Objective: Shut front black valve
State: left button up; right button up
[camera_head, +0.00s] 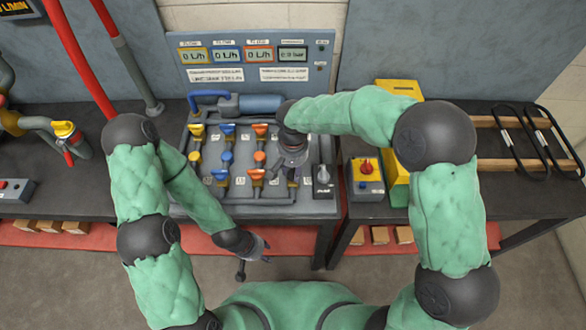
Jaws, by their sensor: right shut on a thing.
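The valve panel (240,207) stands on the dark bench with columns of yellow, blue and orange valves and a further column at the right. My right gripper (291,172) comes down over the front of that right column and is shut on what appears to be the front black valve. The gripper covers most of that valve, so its handle angle cannot be told. My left gripper (254,264) hangs empty in front of the bench, below the panel, with its fingers apart.
A front orange valve (257,178) is close to the left of my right gripper. A grey switch (322,178) is to its right. A yellow box with a red knob (367,167) stands farther right. A display board (250,57) rises behind the panel.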

aim_at(292, 170)
jog(key=m, duration=0.4)
jog(key=shift+f+b, duration=0.1)
jog(key=shift+b, duration=0.25)
jog(key=m, duration=0.4)
jog(key=shift+a+m+b, duration=0.1)
jog(key=shift+m+b, duration=0.2)
jog(key=shift+b, duration=0.05)
jog(key=m, duration=0.4)
jog(key=shift+m+b, duration=0.3)
jog(key=shift+m, duration=1.9)
jog(key=shift+b, duration=0.3)
jog(key=o, duration=1.1)
notch_tip(292, 170, up, 12)
jog(key=shift+r, duration=0.1)
